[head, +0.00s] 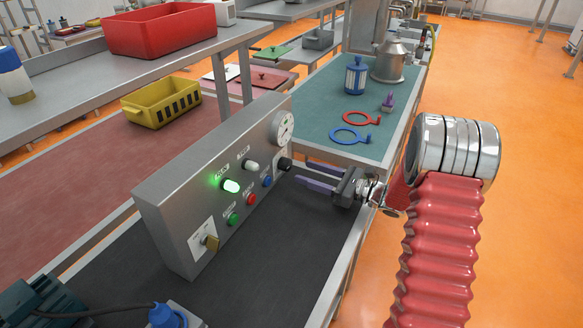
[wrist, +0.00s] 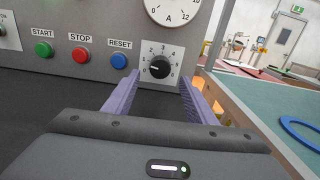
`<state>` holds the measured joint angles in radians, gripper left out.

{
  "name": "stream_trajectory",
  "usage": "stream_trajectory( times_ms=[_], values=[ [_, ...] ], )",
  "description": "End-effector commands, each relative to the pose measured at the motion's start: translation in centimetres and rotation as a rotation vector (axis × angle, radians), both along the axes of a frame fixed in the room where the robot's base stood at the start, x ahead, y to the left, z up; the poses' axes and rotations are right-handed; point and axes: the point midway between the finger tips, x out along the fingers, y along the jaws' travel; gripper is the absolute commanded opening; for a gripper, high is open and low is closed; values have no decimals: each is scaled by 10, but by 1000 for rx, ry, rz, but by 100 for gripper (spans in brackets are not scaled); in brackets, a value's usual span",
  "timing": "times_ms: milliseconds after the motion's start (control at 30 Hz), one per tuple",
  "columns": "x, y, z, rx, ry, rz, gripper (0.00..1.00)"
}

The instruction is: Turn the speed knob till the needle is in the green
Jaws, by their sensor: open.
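The speed knob (wrist: 159,68) is black and round, on a white scale plate on the grey panel's front; its white mark points left, toward the low numbers. The knob also shows at the panel's right end in the head view (head: 285,164). The round white gauge (head: 282,128) sits above it. In the wrist view the gauge (wrist: 172,10) is cut off at the top, and I cannot make out its needle or green zone. My gripper (wrist: 160,85) is open and empty, its purple fingers pointing at the panel on either side of the knob, apart from it.
Green start (wrist: 43,50), red stop (wrist: 81,55) and blue reset (wrist: 119,61) buttons sit left of the knob. Lamps are above; the left one (head: 231,186) glows green. A teal table (head: 380,110) stands right of the panel. Dark bench top (head: 290,235) before the panel is clear.

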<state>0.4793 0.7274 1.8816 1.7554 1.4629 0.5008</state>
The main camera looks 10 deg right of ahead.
Motion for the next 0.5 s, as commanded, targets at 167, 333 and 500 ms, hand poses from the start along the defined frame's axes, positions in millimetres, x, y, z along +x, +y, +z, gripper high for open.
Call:
stream_trajectory(
  times_ms=[167, 333, 500],
  values=[
    [18, 23, 0, -1, -1, 3, 51],
    [33, 41, 0, 0, 0, 2, 51],
    [41, 50, 0, 0, 0, 2, 51]
  ],
)
